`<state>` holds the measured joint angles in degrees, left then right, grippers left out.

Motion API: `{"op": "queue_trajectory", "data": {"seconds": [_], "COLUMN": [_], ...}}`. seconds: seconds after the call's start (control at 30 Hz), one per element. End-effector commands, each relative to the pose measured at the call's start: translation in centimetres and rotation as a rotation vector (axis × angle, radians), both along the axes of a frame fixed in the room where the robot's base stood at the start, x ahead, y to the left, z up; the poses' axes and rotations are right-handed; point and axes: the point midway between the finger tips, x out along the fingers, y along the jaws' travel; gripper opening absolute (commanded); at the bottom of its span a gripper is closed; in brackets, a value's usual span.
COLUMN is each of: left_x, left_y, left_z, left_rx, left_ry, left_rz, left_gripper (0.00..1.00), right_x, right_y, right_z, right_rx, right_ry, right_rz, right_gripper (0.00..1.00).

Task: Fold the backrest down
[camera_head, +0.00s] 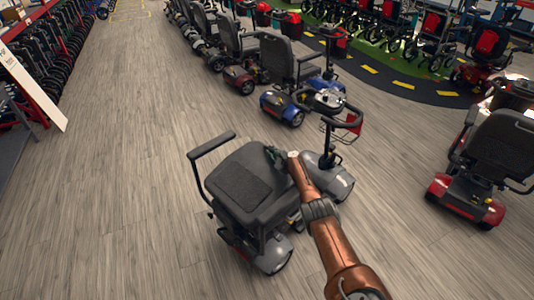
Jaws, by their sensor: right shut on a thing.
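A grey mobility scooter stands in the middle of the floor. Its dark backrest (243,187) lies low over the seat, with its back face and a rectangular panel turned up. The seat below it is mostly hidden. A black armrest (211,146) sticks up on the left side. My right gripper (276,157) is at the backrest's far right edge, shut on it; the fingertips are small and partly hidden by my copper-coloured arm. The tiller with its basket (340,122) stands beyond the gripper. My left gripper is out of view.
A row of scooters, including a blue one (283,108), stands behind. A red scooter (466,200) is at the right. A sign panel (32,85) leans by the racks at the left. The wooden floor (110,190) to the left is clear.

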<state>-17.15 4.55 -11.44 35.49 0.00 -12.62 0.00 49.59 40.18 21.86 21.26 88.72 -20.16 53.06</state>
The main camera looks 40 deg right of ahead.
Motion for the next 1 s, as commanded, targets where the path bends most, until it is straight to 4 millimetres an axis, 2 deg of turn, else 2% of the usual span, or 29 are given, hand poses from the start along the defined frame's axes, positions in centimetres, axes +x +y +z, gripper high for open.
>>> {"op": "queue_trajectory", "data": {"seconds": [0.53,0.57,0.67,1.0], "left_x": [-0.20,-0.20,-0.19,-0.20], "left_y": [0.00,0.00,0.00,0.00], "left_z": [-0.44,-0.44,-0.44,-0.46], "left_rx": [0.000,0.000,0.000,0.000], "left_ry": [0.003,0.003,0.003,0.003], "left_rz": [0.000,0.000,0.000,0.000], "left_gripper": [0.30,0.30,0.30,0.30], "right_x": [0.32,0.34,0.36,0.24], "right_y": [0.02,0.04,0.05,0.01], "right_z": [0.03,0.04,0.06,-0.17], "right_rx": [0.001,0.001,0.001,0.001], "right_ry": [-0.006,-0.006,-0.007,-0.004], "right_rz": [0.005,0.005,0.004,0.003], "right_gripper": [0.00,0.14,0.20,0.20]}}
